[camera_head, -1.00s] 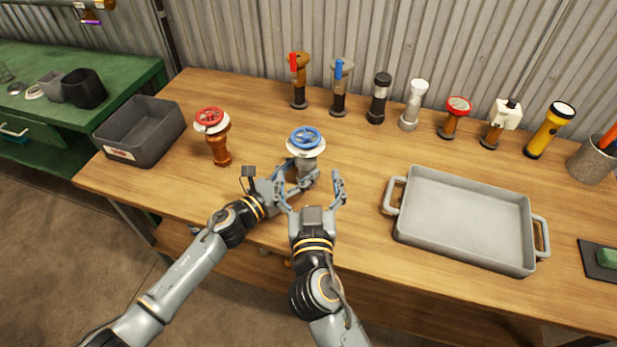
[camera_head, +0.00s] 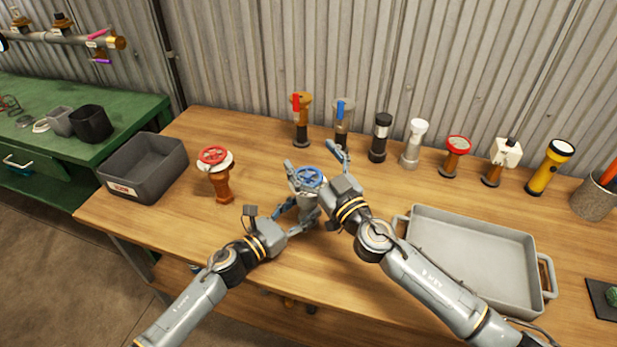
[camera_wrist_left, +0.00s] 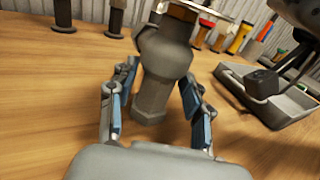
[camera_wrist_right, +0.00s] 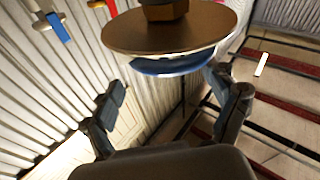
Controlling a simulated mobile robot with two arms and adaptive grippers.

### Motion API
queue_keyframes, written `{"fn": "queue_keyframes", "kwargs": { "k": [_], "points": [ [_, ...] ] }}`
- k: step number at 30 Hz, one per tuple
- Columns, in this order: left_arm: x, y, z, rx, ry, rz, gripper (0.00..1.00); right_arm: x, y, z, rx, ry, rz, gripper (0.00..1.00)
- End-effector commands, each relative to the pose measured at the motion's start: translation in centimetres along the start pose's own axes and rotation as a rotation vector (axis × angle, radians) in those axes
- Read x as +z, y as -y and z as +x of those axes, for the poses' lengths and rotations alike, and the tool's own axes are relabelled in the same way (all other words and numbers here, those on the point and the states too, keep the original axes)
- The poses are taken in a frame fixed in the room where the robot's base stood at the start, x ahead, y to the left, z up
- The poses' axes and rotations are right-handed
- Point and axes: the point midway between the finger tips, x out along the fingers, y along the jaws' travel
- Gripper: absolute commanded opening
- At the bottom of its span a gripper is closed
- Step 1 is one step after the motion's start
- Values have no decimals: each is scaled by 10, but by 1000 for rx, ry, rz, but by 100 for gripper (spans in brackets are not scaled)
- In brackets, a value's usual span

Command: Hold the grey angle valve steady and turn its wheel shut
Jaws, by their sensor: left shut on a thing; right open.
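The grey angle valve (camera_head: 308,207) stands upright near the middle of the wooden bench, a blue handwheel (camera_head: 309,177) on top. My left gripper (camera_head: 293,203) is shut on its body from the left front. In the left wrist view the grey body (camera_wrist_left: 163,75) stands between the fingers (camera_wrist_left: 160,85). My right gripper (camera_head: 314,160) is open, its fingers spread on either side of the blue wheel. In the right wrist view the wheel's blue edge (camera_wrist_right: 175,67) shows beneath a round plate (camera_wrist_right: 168,32), ahead of the open fingers (camera_wrist_right: 165,85). Whether they touch it, I cannot tell.
An orange valve with a red wheel (camera_head: 215,158) stands to the left, beside a dark grey bin (camera_head: 147,172). A grey tray (camera_head: 470,225) lies to the right, close to my right forearm. Several fittings and a yellow flashlight (camera_head: 548,168) line the back.

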Motion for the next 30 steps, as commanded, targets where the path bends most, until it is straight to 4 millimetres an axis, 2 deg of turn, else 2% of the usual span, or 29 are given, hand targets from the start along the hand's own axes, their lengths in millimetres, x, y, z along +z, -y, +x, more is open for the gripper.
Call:
{"fn": "queue_keyframes", "kwargs": {
  "k": [1, 3, 6, 8, 10, 13, 15, 21, 26, 30],
  "points": [
    [0, -1, 0, 1, -1, 0, 0, 2, -19, 11, -24, 21, -26, 86],
    [0, -1, 0, 1, -1, 0, 0, 6, -43, 22, -55, 57, -38, 86],
    [0, -1, 0, 1, -1, 0, 0, 12, -86, 32, -101, 119, -47, 86],
    [0, -1, 0, 1, -1, 0, 0, 19, -105, 27, -156, 163, -36, 86],
    [-1, 0, 0, 1, -1, 0, 0, 29, -116, 13, -240, 198, -5, 86],
    [-1, 0, 0, 1, -1, 0, 0, 39, -111, -17, -371, 211, 55, 86],
    [-1, 0, 0, 1, -1, 0, 0, 43, -100, -39, -457, 201, 97, 86],
    [0, 0, 0, 0, -1, -1, 0, 42, -69, -90, -634, 146, 190, 86],
    [0, 0, 0, 0, -1, -1, 0, 39, -58, -104, -686, 121, 219, 86],
    [0, 0, 0, -1, -1, -1, 0, 39, -48, -94, -694, 115, 223, 86]
  ]
}}
